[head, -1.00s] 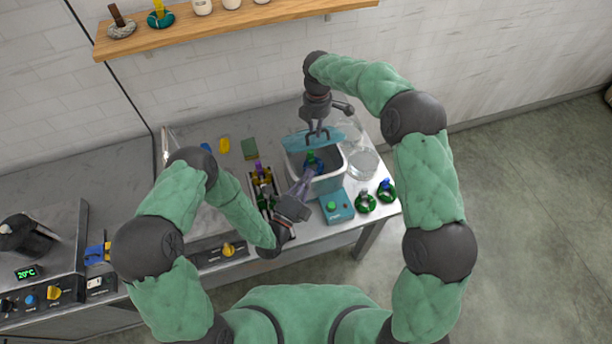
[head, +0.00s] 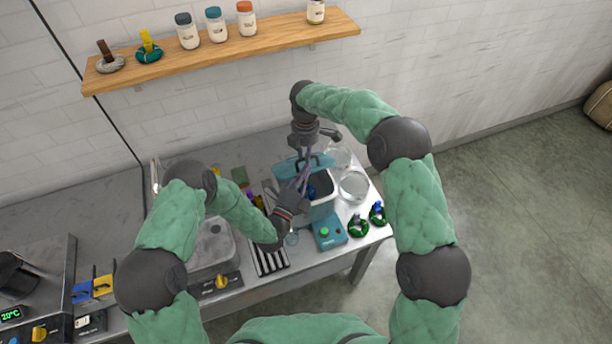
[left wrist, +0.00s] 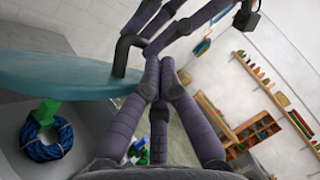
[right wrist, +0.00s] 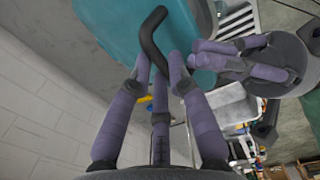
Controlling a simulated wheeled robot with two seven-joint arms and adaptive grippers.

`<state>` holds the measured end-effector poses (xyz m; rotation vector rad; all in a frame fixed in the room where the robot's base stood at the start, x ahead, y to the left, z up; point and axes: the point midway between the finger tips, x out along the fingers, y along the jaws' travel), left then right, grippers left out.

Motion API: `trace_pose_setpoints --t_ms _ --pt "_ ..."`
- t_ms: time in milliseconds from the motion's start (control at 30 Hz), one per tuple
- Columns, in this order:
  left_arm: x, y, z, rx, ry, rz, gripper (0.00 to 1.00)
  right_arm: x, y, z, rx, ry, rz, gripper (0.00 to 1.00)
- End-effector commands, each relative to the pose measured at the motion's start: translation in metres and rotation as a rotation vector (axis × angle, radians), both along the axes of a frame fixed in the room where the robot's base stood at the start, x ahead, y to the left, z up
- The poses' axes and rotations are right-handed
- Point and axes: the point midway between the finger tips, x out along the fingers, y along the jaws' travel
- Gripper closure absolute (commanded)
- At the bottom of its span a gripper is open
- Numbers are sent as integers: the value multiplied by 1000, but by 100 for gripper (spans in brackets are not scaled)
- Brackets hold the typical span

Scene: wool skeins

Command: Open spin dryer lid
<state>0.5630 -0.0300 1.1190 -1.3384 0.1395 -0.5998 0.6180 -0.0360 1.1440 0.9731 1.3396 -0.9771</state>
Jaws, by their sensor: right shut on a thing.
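The spin dryer (head: 320,213) stands on the counter with a grey tub and a teal control box in front. Its teal lid (head: 321,162) is tilted up at the back, and the tub mouth is uncovered. A blue skein with a green tag (left wrist: 45,140) lies inside. My right gripper (right wrist: 159,65) is shut on the lid's dark bent handle (right wrist: 152,35). The lid also fills the upper left of the left wrist view (left wrist: 60,75). My left gripper (left wrist: 160,65) has its fingertips together, empty, over the tub close to the lid's edge and right fingers.
A wooden shelf (head: 280,37) runs along the wall above.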

Motion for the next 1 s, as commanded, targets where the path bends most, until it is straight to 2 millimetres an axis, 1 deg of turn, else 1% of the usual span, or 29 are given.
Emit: trace_pose_setpoints --t_ms 33,167,433,700,733,767,800,833,1000 --pt "0 0 -1 0 0 0 100 1 2 -8 2 -4 4 100" --pt "0 0 0 0 1 0 100 1 2 -8 2 -4 4 100" --pt "8 3 9 -17 50 1 100 1 2 -8 2 -4 4 100" --pt "8 3 9 -18 57 0 100 1 2 -8 2 -4 4 100" --pt "8 3 9 -18 57 0 100 1 2 -8 2 -4 4 78" --pt "8 3 9 -18 57 0 100 1 2 -8 2 -4 4 70" --pt "8 3 9 -18 57 0 100 1 2 -8 2 -3 4 58" --pt "8 3 9 -19 57 1 100 1 2 -8 3 -3 4 57" --pt "9 3 10 -18 57 2 100 0 2 -6 3 -1 3 57"
